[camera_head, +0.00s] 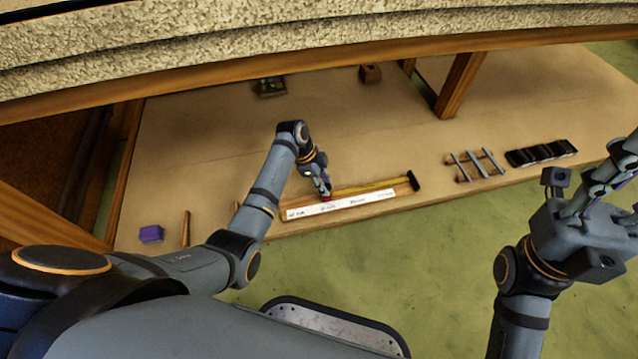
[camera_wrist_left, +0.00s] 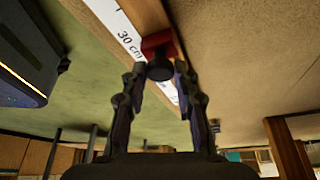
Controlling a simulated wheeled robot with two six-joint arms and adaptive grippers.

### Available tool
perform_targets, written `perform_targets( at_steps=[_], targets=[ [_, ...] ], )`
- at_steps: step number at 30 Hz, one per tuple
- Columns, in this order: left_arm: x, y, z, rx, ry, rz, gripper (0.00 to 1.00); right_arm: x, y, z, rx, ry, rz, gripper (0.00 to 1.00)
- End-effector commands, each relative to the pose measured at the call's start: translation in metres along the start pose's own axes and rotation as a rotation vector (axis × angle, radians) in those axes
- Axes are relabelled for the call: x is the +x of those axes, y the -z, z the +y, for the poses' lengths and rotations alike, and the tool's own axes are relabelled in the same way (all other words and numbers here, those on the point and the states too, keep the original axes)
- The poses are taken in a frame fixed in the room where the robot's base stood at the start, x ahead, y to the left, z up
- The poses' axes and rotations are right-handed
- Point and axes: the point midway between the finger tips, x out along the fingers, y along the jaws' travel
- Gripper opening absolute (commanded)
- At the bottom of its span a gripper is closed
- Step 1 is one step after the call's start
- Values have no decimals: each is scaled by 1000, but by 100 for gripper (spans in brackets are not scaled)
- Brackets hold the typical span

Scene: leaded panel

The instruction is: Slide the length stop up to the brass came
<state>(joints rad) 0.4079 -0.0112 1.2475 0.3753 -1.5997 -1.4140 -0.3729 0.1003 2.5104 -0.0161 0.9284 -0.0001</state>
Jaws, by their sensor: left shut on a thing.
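The length stop is a small red block with a dark knob; it shows in the left wrist view (camera_wrist_left: 158,45) beside the white scale strip near its "30 cm" mark. In the head view only a bit of its red (camera_head: 326,198) shows under my left gripper (camera_head: 325,190). That gripper is shut on the stop, with a finger on each side of the knob. The brass came (camera_head: 370,187) is a thin yellow strip along the gauge to the right of the stop. The gripper hides whether they touch. My right gripper (camera_head: 614,180) is empty, fingers apart, partly cut off at the right edge.
The white scale strip (camera_head: 340,204) lies along the bench's front edge, with a black end block (camera_head: 413,181) at its right. A rack with grey bars (camera_head: 478,165) and a black slotted tray (camera_head: 541,152) stand farther right. A purple block (camera_head: 151,233) lies left.

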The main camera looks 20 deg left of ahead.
Motion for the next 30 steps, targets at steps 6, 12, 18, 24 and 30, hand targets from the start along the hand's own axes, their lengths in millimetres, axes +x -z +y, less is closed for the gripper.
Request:
perform_targets(
  at_steps=[6, 12, 18, 24, 30],
  targets=[
    [0, 2, -1, 1, 4, 6, 46, 0, 0, 0, -2, -3, -1, 40],
    [0, 1, 0, 0, 2, 4, 52, 0, 0, 1, -2, -4, -1, 40],
    [-5, 1, -1, 0, 3, 3, 52, -1, -1, 1, -4, -8, -4, 40],
    [-45, 0, -2, 1, 7, 2, 52, 0, 0, 1, -3, -6, -2, 40],
    [-92, 0, -1, 2, 6, 2, 52, 0, 0, 1, -3, -5, -1, 40]
  ],
)
